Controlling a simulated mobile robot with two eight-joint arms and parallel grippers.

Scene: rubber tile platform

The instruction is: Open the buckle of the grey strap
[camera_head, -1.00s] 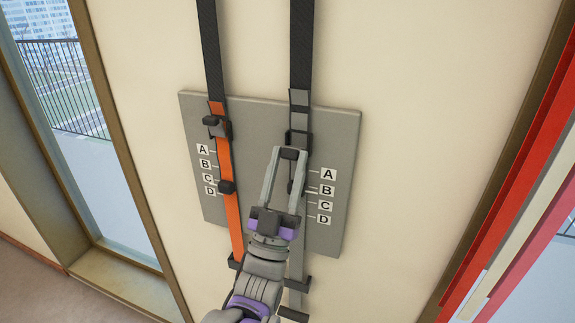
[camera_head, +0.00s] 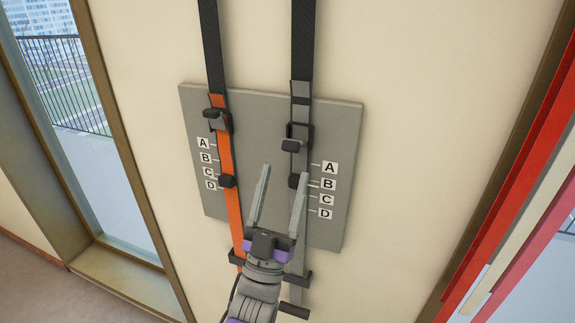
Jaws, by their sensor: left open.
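The grey strap (camera_head: 299,115) runs down the right part of a grey board (camera_head: 262,125) on the wall. Its buckle (camera_head: 298,137) has a dark tab (camera_head: 291,146) that stands out to the left, and a smaller dark clip (camera_head: 295,181) sits below it on the strap. My left gripper (camera_head: 284,170) is open and empty below the buckle, its fingers pointing up. Its right finger overlaps the grey strap in the picture and partly hides the strap's lower part. I cannot tell whether it touches. My right gripper is out of view.
An orange strap (camera_head: 231,160) with its own buckle (camera_head: 217,118) and lower clip (camera_head: 227,181) runs alongside on the left. Letter labels A to D mark both straps. A window (camera_head: 85,130) is at left; red panels (camera_head: 525,180) are at right.

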